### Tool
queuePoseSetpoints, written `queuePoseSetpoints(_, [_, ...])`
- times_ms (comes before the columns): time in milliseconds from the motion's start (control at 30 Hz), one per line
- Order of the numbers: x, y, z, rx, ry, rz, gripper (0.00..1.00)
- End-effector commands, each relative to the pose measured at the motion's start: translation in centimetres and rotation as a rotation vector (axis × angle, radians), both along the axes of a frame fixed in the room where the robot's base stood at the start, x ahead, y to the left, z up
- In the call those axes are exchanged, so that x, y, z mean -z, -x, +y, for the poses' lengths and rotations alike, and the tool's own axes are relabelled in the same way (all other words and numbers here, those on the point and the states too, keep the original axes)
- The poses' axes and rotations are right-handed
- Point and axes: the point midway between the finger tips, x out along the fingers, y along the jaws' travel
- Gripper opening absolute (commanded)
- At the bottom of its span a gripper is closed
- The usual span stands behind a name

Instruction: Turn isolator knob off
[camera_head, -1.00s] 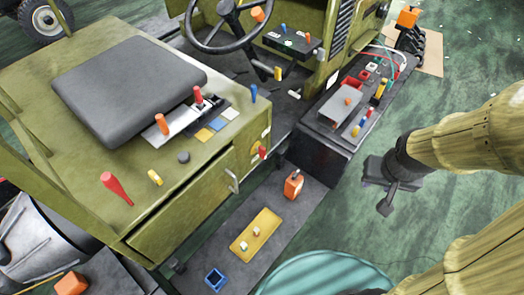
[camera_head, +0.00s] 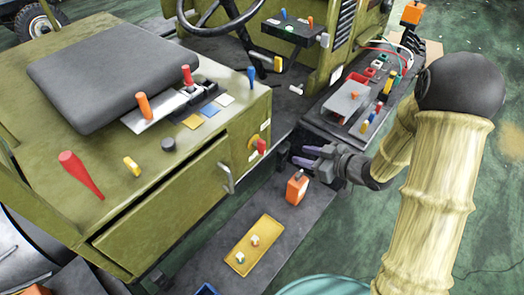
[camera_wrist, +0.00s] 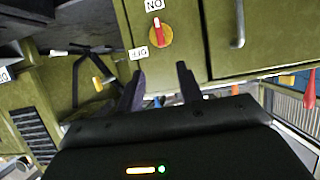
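The isolator knob (camera_head: 260,147) is red on a yellow round plate, set in the green side panel below the seat. In the wrist view the knob (camera_wrist: 158,38) stands ahead of the fingertips, its red handle in line with a white label reading ON upside down (camera_wrist: 154,5). A second white label (camera_wrist: 139,53), hard to read, lies to one side, toward the fingers. My gripper (camera_head: 304,156) is open and empty, right of the knob and apart from it. Its two dark fingers (camera_wrist: 160,72) show a clear gap in the wrist view.
A drawer with a metal handle (camera_head: 226,178) is left of the knob. An orange block (camera_head: 297,187) stands on the step just below my gripper. A dark console (camera_head: 350,115) with coloured parts is at right. A yellow tray (camera_head: 238,262) lies on the step.

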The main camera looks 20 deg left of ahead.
Motion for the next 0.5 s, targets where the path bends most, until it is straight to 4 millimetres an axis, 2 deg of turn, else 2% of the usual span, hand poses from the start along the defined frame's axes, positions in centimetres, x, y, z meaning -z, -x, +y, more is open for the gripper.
queuePoseSetpoints(333, [-0.1, 0.0, 0.1, -0.004, -0.004, -0.001, 0.36])
queuePoseSetpoints(500, [0.3, -0.4, 1.1, -0.006, -0.004, -0.001, 0.36])
